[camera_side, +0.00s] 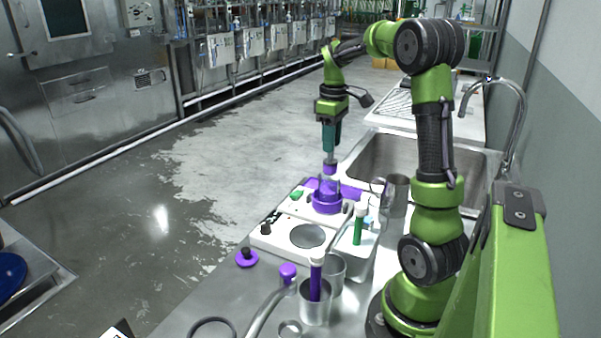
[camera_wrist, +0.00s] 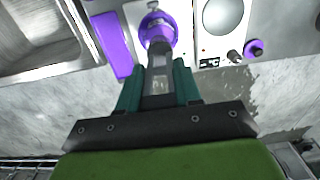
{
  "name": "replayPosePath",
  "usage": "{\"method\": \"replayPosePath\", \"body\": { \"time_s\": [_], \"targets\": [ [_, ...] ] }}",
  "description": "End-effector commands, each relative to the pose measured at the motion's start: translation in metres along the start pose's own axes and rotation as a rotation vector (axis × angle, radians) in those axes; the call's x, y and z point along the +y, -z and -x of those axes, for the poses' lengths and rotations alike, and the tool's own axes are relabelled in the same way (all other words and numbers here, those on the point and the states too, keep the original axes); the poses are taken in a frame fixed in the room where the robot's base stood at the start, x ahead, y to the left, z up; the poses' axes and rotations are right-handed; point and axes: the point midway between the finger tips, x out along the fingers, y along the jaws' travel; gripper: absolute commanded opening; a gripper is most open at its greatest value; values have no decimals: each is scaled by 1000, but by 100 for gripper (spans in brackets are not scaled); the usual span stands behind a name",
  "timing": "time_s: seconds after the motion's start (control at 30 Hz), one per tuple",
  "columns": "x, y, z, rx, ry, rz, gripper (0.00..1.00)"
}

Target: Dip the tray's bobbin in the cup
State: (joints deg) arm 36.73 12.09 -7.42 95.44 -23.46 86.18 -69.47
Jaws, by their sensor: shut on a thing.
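My gripper (camera_side: 329,143) points straight down over the far end of the counter, shut on the bobbin (camera_side: 330,163), a small grey and purple piece. In the wrist view my gripper (camera_wrist: 158,88) is shut, with the bobbin partly hidden between its fingers. The flat purple tray (camera_side: 350,192) lies beside the cup, and also shows in the wrist view (camera_wrist: 112,46).
Metal beakers (camera_side: 396,194), a container with a green stick (camera_side: 357,236) and a metal cup with a purple stick (camera_side: 315,305) stand nearby. A sink (camera_side: 380,160) lies behind. A purple disc (camera_side: 246,259) lies at the counter's left edge.

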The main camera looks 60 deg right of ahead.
Motion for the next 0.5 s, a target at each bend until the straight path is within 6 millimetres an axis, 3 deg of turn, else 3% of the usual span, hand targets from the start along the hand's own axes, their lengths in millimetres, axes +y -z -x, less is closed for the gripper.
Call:
{"method": "replayPosePath", "body": {
  "time_s": [0.5],
  "targets": [
    [0, 0, 4, 1, 0, -1, 0]
  ]
}}
